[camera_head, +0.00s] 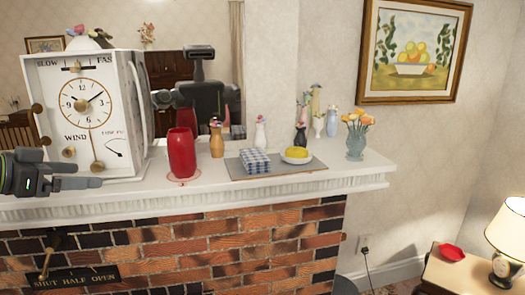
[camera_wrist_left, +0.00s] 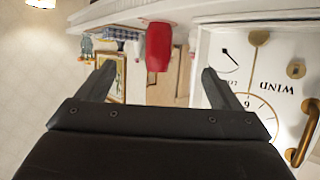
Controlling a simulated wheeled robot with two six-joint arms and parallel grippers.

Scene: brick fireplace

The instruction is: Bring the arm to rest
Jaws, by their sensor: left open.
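My left gripper (camera_head: 88,177) comes in from the left edge in the head view, in front of the lower part of the white clock (camera_head: 82,100). Its fingers point right and are apart. In the left wrist view the two dark fingers (camera_wrist_left: 157,68) are spread with nothing held between them. That view is upside down, with the red vase (camera_wrist_left: 159,45) in the background between the fingers and the clock face (camera_wrist_left: 235,60) on the right. My right gripper is not in view.
The white mantel (camera_head: 215,186) holds the red vase (camera_head: 181,152), an orange bottle (camera_head: 217,140), and a grey tray (camera_head: 270,168) with a checked cloth (camera_head: 254,161) and a bowl (camera_head: 296,158). A flower vase (camera_head: 356,141) stands near its right end. A lever (camera_head: 47,258) is below left.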

